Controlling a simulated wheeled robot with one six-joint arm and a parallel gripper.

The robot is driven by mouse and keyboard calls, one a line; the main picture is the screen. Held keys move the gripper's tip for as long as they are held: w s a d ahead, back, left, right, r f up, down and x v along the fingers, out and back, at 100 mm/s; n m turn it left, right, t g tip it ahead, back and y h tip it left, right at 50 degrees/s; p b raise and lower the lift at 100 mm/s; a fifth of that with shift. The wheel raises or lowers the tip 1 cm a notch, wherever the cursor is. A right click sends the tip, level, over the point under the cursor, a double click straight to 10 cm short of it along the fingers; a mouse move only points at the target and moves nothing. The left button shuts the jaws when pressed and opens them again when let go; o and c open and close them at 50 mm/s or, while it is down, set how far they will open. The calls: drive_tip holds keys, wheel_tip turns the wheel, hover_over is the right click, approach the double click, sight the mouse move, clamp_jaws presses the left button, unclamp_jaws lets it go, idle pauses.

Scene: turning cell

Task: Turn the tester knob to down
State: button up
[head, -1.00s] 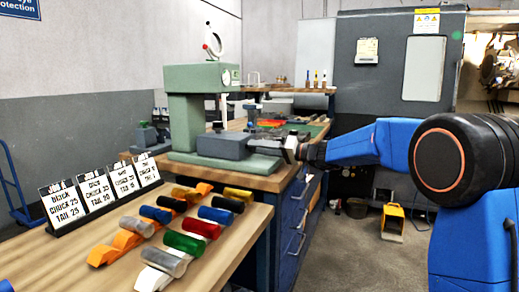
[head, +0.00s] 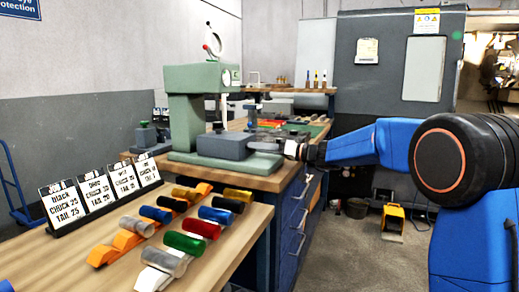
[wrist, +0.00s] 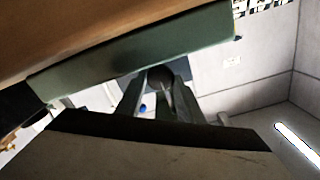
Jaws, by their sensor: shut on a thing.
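The tester (head: 188,115) is a green C-shaped machine on the wooden bench, with a grey box (head: 224,146) at its base. My gripper (head: 283,148) is at the right end of this base, reaching in from the right. In the wrist view my gripper (wrist: 158,95) is shut on a dark rounded part, which I take to be the tester knob (wrist: 160,76), below a green edge of the tester. In the head view the knob is hidden by the gripper and too small to make out. Its pointing direction cannot be told.
A near table (head: 60,258) carries several coloured cylinders on holders and a row of sign cards (head: 100,192). Blue drawers (head: 292,225) stand under the bench. The floor right of the drawers is mostly clear.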

drive_tip(key=o, duration=1)
drive_tip(key=shift+f, duration=0.1)
drive_tip(key=shift+s+d, duration=0.15)
drive_tip(key=shift+d, duration=0.35)
drive_tip(key=v, duration=1.6)
drive_tip(key=shift+s+d, duration=0.1)
drive_tip(key=shift+d, duration=0.05)
